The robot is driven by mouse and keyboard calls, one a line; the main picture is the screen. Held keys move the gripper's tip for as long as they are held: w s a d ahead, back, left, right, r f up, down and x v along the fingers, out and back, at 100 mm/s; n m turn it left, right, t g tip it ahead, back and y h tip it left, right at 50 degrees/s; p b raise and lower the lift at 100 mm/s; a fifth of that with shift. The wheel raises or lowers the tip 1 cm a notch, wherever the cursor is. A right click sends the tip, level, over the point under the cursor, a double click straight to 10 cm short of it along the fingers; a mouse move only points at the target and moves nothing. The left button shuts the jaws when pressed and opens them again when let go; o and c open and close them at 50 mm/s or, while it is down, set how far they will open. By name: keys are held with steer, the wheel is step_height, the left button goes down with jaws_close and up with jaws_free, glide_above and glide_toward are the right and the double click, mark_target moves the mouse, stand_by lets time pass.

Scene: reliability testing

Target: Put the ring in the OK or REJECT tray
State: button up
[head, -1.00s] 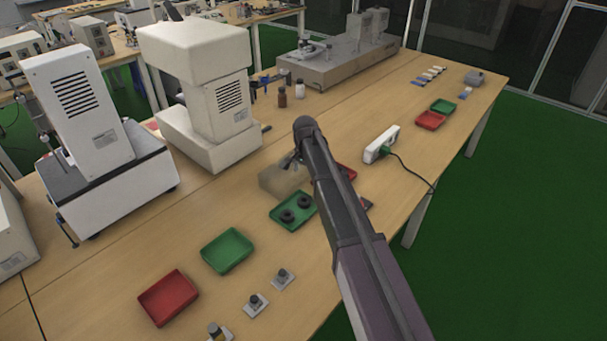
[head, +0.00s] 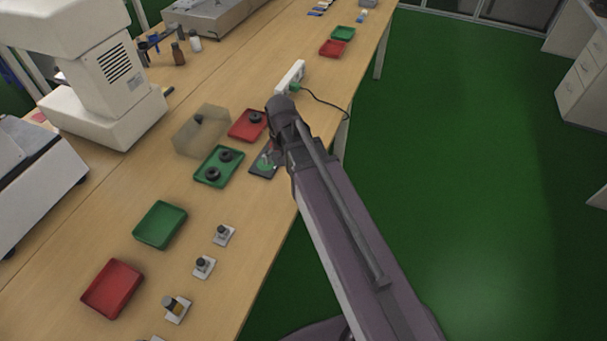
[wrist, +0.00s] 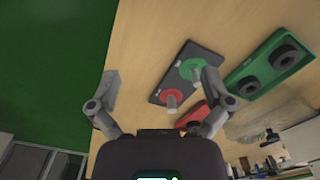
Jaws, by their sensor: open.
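My gripper (wrist: 161,76) is open and empty in the wrist view, its fingers spread wide. It faces a dark panel (wrist: 160,92) with a red disc (wrist: 175,98) and a green disc (wrist: 191,69), each with a pale post. In the head view my arm partly hides this panel and the gripper fingers. The green tray (head: 232,169) holds two dark rings, (head: 225,156) and (head: 213,174); these also show in the wrist view (wrist: 285,58). The red tray (head: 238,129) behind it holds one dark ring (head: 256,118). No ring is between my fingers.
A translucent box (head: 190,141) stands left of the red tray. An empty green tray (head: 160,225), an empty red tray (head: 112,288) and several small fixtures (head: 203,267) lie nearer. A white power strip (head: 290,77) with a cable is beyond the arm. The table's right edge is close.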

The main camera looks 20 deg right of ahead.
steer(key=s+d+n, duration=0.2)
steer(key=s+d, duration=0.2)
steer(key=s, duration=0.3)
steer(key=shift+s, duration=0.3)
steer(key=shift+r+p, duration=0.5)
stand_by(0.6)
